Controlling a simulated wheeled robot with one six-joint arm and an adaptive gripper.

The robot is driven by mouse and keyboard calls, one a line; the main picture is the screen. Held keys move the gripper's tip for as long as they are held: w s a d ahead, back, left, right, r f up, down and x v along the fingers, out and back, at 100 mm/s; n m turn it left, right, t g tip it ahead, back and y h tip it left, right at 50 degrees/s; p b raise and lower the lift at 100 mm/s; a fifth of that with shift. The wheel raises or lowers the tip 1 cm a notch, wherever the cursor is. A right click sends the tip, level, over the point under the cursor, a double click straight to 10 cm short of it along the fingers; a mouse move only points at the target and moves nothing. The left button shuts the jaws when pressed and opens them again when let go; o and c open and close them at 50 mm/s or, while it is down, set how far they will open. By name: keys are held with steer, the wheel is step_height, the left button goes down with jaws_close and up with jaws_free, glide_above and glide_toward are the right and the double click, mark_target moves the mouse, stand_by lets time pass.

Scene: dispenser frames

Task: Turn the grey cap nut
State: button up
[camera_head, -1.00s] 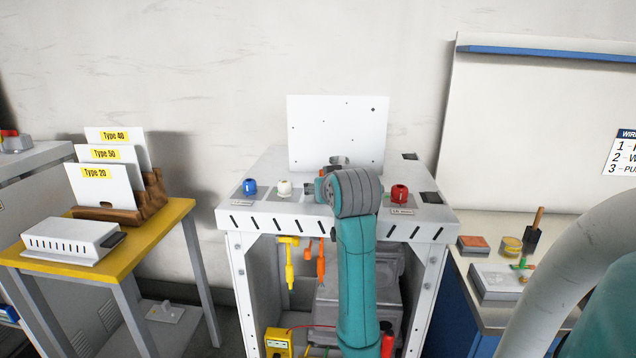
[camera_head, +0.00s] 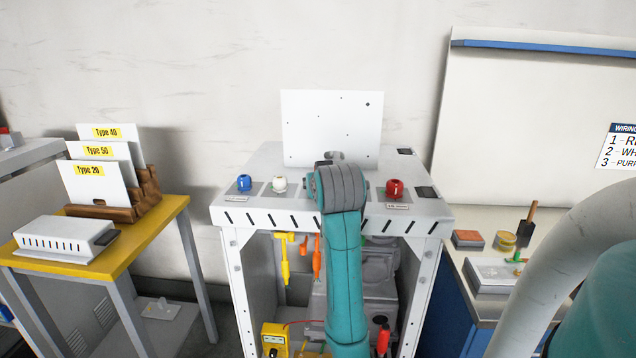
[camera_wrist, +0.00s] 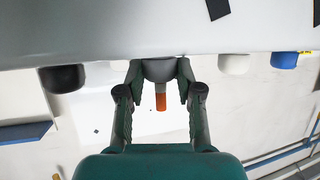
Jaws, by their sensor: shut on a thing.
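The grey cap nut (camera_wrist: 160,69) shows in the wrist view between the fingers of my gripper (camera_wrist: 161,84), at the edge of the pale cabinet top. The fingers are shut on its sides. An orange peg-like piece (camera_wrist: 161,102) sticks out from the nut, between the fingers. In the head view my own arm hides the nut and most of my gripper, just in front of the upright white panel (camera_head: 332,130).
A blue cap (camera_head: 244,183) and a white cap (camera_head: 280,184) stand on the cabinet top (camera_head: 262,163) to the left, a red cap (camera_head: 394,189) to the right. Type cards (camera_head: 95,185) stand on the yellow table (camera_head: 120,262). Orange and yellow tools (camera_head: 284,258) hang below.

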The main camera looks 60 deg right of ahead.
steer(key=m+g, duration=0.1)
steer(key=m+g+h, duration=0.2)
steer(key=g, duration=0.1)
steer(key=shift+w+a+m, duration=0.2)
steer(key=shift+w+m, duration=0.1)
steer(key=shift+m, duration=0.1)
steer(key=shift+w+m+g+h, duration=0.2)
steer(key=shift+m+g+h, duration=0.1)
steer(key=shift+m+g, duration=1.85)
steer(key=shift+g, duration=0.45)
steer(key=o, duration=1.2)
steer(key=shift+c, duration=0.2)
steer(key=v, duration=1.2)
steer(key=shift+f, duration=0.1)
